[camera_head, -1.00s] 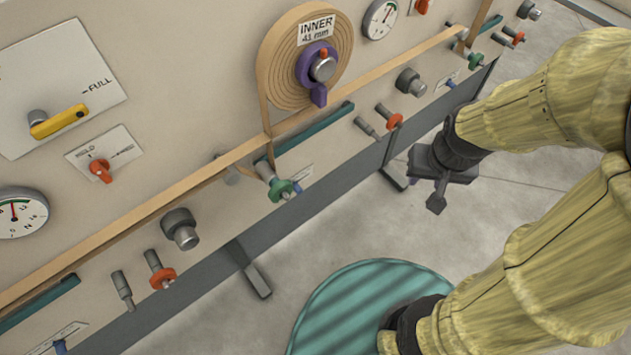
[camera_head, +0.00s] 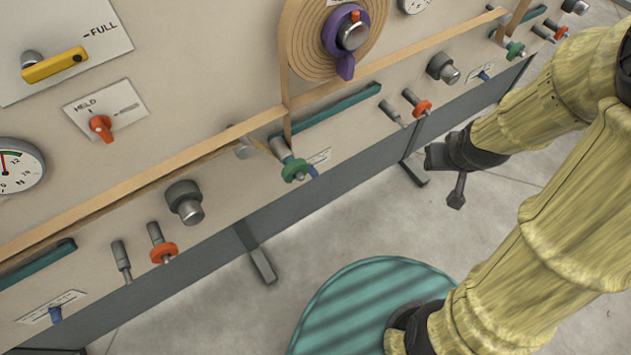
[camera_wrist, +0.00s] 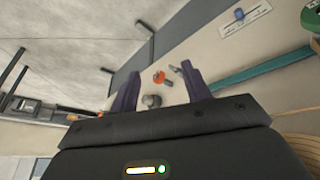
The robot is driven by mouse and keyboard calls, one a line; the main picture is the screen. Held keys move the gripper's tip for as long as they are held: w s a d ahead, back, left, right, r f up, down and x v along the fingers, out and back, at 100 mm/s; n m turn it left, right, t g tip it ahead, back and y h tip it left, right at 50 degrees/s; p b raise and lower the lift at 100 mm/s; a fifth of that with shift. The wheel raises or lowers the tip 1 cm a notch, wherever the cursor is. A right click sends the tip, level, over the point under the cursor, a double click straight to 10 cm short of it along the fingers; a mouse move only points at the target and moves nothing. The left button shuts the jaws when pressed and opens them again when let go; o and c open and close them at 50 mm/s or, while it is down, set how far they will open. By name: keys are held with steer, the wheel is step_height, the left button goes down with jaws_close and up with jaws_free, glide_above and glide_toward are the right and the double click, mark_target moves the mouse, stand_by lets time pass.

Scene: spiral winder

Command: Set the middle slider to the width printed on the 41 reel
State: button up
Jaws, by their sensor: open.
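The wooden-looking reel (camera_head: 300,45) has a purple hub (camera_head: 346,67) and is cut off by the top edge; its label is out of view. The middle slider (camera_head: 313,171) is a small blue pointer at a white scale plate (camera_head: 322,156), right of a green knob (camera_head: 294,170); its marks are too small to read. My gripper (camera_head: 447,178) is open and empty, right of the middle slider and apart from the panel. In the wrist view, my gripper (camera_wrist: 160,70) shows two spread dark fingers. A blue pointer (camera_wrist: 239,14) on a white plate shows there; I cannot tell which slider.
Other blue sliders sit at left (camera_head: 55,314) and right (camera_head: 485,75). Grey knobs (camera_head: 186,202) and orange knobs (camera_head: 164,252) stick out from the panel. A tan strip (camera_head: 130,191) runs along it. Grey floor (camera_head: 330,235) is free before the panel.

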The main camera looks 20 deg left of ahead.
steer(key=w+a+f+n+t+y+b, duration=0.1)
steer(key=w+a+f+n+b, duration=0.2)
steer(key=f, duration=0.4)
steer(key=w+a+f+n+t+y+b, duration=0.1)
steer(key=w+a+f+b, duration=0.1)
steer(key=f+b, duration=0.45)
steer(key=s+a+f+n+t+y+b, duration=0.1)
steer(key=a+f+y+b, duration=0.3)
steer(key=f+b, duration=0.4)
steer(key=a+f+n+t+y+b, duration=0.2)
steer(key=a+f+b, duration=0.3)
steer(key=f+b, duration=0.3)
steer(key=s+a+f+n+t+y+b, duration=0.1)
steer(key=a+f+n+y+b, duration=0.2)
steer(key=f, duration=1)
steer(key=a+y+b, duration=0.2)
steer(key=b, duration=0.3)
steer(key=shift+s+f+n+t+y, duration=0.25)
steer(key=shift+s+n+t+y, duration=0.05)
steer(key=shift+t, duration=0.1)
steer(key=shift+a+f+b, duration=0.15)
steer(key=shift+f+b, duration=0.05)
steer(key=shift+b, duration=0.15)
